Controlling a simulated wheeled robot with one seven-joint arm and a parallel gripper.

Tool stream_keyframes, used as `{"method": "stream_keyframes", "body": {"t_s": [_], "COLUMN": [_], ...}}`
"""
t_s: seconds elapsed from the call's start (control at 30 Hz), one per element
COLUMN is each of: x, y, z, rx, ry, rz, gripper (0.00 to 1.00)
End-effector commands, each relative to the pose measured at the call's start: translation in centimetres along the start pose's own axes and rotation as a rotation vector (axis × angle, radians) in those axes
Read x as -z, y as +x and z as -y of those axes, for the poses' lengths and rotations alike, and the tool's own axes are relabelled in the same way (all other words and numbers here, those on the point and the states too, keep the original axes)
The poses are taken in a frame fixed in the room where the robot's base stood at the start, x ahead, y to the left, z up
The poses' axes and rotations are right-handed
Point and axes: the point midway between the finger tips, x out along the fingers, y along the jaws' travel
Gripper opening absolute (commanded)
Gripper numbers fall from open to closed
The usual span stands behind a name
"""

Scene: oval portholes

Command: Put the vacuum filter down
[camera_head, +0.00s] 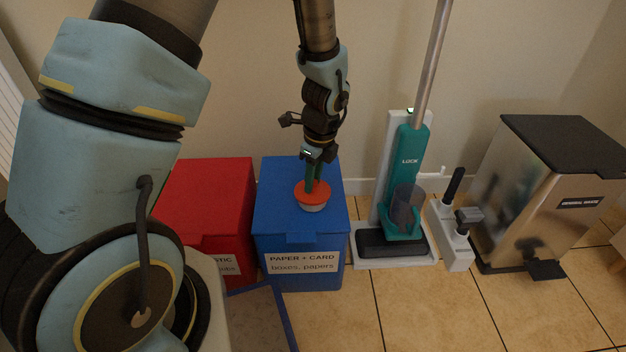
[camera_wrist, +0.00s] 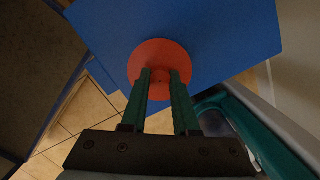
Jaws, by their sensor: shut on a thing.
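The vacuum filter (camera_head: 313,196) is a round orange-red disc with a paler band below it. It is at the blue bin's lid, over the front half of the lid; whether it touches the lid is hard to tell. My gripper (camera_head: 314,184) points down from above with its green fingers shut on the filter's middle. In the wrist view the filter's orange disc (camera_wrist: 150,54) lies between and beyond the fingertips (camera_wrist: 160,76), with the blue lid (camera_wrist: 225,30) behind it. The filter's underside is hidden in the wrist view.
The blue paper and card bin (camera_head: 300,262) stands beside a red bin (camera_head: 205,205). To the right are a teal upright vacuum (camera_head: 408,165) on its stand, an attachment holder (camera_head: 452,240) and a steel general waste bin (camera_head: 540,200). The lid around the filter is clear.

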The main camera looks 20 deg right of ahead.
Motion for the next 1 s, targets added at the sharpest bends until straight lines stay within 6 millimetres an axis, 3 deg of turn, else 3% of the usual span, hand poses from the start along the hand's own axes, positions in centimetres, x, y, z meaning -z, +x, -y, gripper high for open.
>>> {"method": "stream_keyframes", "body": {"t_s": [0.1, 0.13, 0.37, 0.73, 1.0], "x": [0.1, 0.0, 0.0, 0.0, -0.1], "y": [0.3, 0.3, 0.2, -0.7, -6.0], "z": [0.0, 0.0, 0.0, 0.0, 0.1], "rx": [-0.001, 0.000, 0.000, 0.000, 0.003], "ry": [0.000, 0.000, 0.000, 0.000, -0.001], "rz": [0.000, 0.000, 0.000, 0.000, -0.001], "gripper": [0.00, 0.32, 0.58, 0.58, 0.58]}}
